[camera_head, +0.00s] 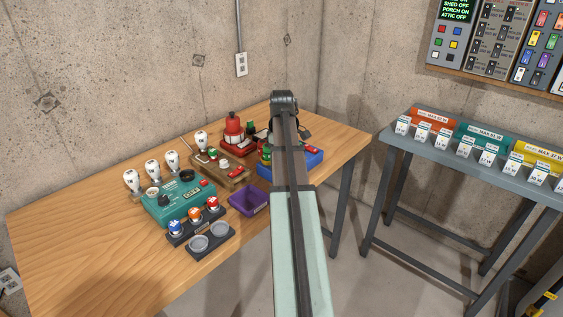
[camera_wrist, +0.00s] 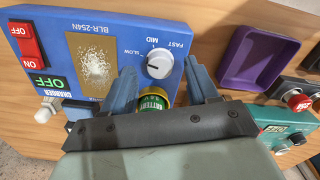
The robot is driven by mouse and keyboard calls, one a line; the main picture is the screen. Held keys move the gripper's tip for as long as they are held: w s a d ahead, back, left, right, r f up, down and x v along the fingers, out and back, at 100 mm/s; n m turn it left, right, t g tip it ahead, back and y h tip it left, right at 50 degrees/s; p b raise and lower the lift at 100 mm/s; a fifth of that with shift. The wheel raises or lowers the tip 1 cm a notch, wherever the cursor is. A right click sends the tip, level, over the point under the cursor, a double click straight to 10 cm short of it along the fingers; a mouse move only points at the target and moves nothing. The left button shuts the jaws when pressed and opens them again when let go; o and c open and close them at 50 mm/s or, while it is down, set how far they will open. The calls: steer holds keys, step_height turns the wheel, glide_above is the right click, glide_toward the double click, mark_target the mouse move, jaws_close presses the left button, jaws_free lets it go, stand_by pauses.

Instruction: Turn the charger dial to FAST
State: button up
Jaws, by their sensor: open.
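The blue charger (camera_wrist: 120,30) fills the upper left of the wrist view, marked BLR-254N. It also shows on the wooden table in the head view (camera_head: 311,166), partly behind my arm. Its white round dial (camera_wrist: 158,63) has SLOW, MID and FAST printed around it. A dark mark on the dial seems to point left, towards the SLOW side, but it is small. My gripper (camera_wrist: 160,78) is open, with its blue-grey fingers apart on either side below the dial. A green and yellow battery (camera_wrist: 154,101) shows between the fingers. Whether the fingers touch anything is unclear.
The charger has a red OFF/ON switch (camera_wrist: 29,45) and a green OFF display (camera_wrist: 46,81). A purple tray (camera_wrist: 258,62) lies to its right. A teal device (camera_head: 177,203) and several bulbs (camera_head: 172,160) stand further left on the table (camera_head: 70,240). A grey shelf (camera_head: 480,172) stands apart at right.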

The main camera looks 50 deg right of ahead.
steer(key=shift+f, duration=0.75)
steer(key=shift+c, duration=0.3)
steer(key=c, duration=1)
